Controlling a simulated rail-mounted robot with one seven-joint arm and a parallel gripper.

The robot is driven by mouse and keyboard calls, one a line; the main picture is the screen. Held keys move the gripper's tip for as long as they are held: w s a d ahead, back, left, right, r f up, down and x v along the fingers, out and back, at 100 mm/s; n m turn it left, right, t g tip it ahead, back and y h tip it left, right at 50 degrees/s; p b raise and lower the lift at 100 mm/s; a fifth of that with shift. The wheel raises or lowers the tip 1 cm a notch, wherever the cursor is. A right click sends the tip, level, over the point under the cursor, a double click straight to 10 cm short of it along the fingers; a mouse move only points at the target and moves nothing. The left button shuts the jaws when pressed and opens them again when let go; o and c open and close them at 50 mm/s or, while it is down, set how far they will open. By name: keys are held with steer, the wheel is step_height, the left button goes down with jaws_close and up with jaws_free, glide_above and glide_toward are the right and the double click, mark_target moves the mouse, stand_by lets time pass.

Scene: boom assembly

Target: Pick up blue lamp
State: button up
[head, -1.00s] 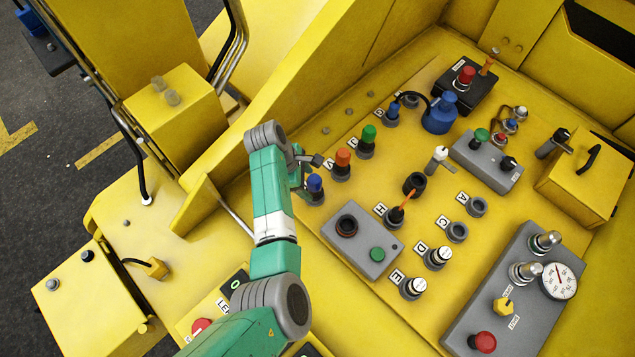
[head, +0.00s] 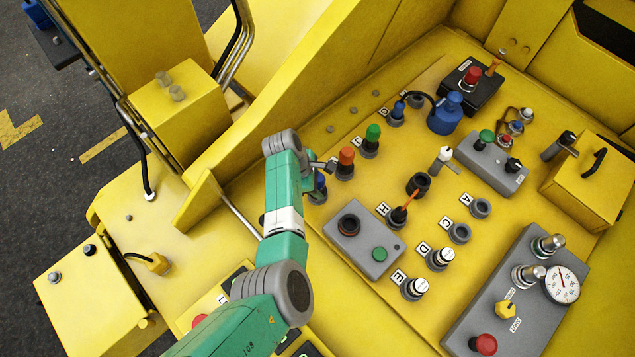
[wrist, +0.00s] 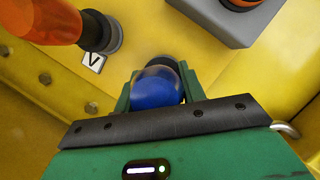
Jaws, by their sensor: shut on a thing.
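A blue lamp with a rounded dome (head: 319,183) stands at the left end of the row of coloured lamps on the yellow panel. In the wrist view the blue dome (wrist: 156,87) sits between my two green fingers. My gripper (wrist: 157,92) is shut on it. A dark grey base shows just behind the dome, and the lamp appears to be at its socket. In the head view my wrist partly hides the lamp and my fingers.
An orange lamp (head: 346,160) stands close beside the held lamp, with a green lamp (head: 372,137) beyond. A grey box with a green button (head: 379,254) lies to the lower right. Several sockets and switches cover the panel. A yellow wall (head: 255,130) rises behind.

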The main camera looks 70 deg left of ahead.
steer(key=r, duration=0.3)
steer(key=shift+s+d+r, duration=0.25)
steer(key=shift+s+r, duration=0.05)
steer(key=shift+r, duration=0.05)
steer(key=s+d+r+p, duration=0.1)
steer(key=s+d, duration=0.8)
steer(key=s, duration=0.3)
steer(key=shift+d+r, duration=0.15)
steer(key=shift+d, duration=0.1)
